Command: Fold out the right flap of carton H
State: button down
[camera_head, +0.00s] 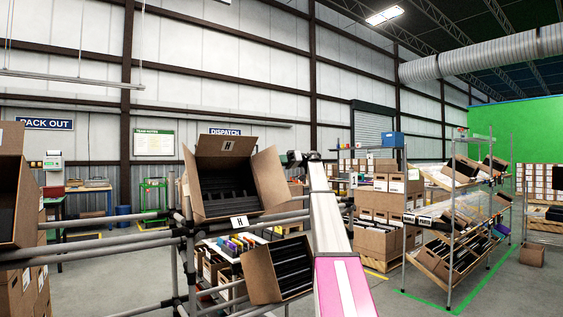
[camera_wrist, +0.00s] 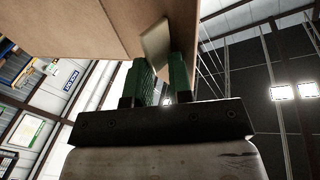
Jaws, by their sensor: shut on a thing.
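Carton H (camera_head: 226,188) is a tilted brown carton on the rack, dark inside, with an H label on its raised back flap (camera_head: 226,148) and another at its front edge. Its right flap (camera_head: 270,180) stands angled outward at the right side. My gripper (camera_head: 293,158) is by that flap's right side. In the wrist view my gripper's green fingers (camera_wrist: 160,73) close around a thin cardboard edge (camera_wrist: 156,42), which I take to be the right flap. A broad cardboard face (camera_wrist: 90,28) lies just beyond it. The exact contact is small in the head view.
A lower tilted carton (camera_head: 279,270) with dark contents sits below, close to my arm. Grey rack pipes (camera_head: 90,247) run to the left. Another carton (camera_head: 16,200) is at the far left edge. A shelf rack (camera_head: 455,215) stands at the right with open floor before it.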

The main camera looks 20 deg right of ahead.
jog(key=shift+w+a+f, duration=0.4)
jog(key=shift+a+f, duration=0.05)
jog(key=shift+a, duration=0.15)
jog(key=c, duration=1)
grip_release()
jog(key=shift+w+a, duration=0.1)
jog(key=shift+a, duration=0.15)
jog(key=shift+c, duration=0.2)
jog(key=shift+d+r, duration=0.1)
jog(key=shift+d, duration=0.1)
jog(key=shift+c, duration=1.2)
jog(key=shift+d, duration=0.15)
jog(key=d, duration=0.7)
jog(key=shift+d+r, duration=0.25)
jog(key=shift+w, duration=0.1)
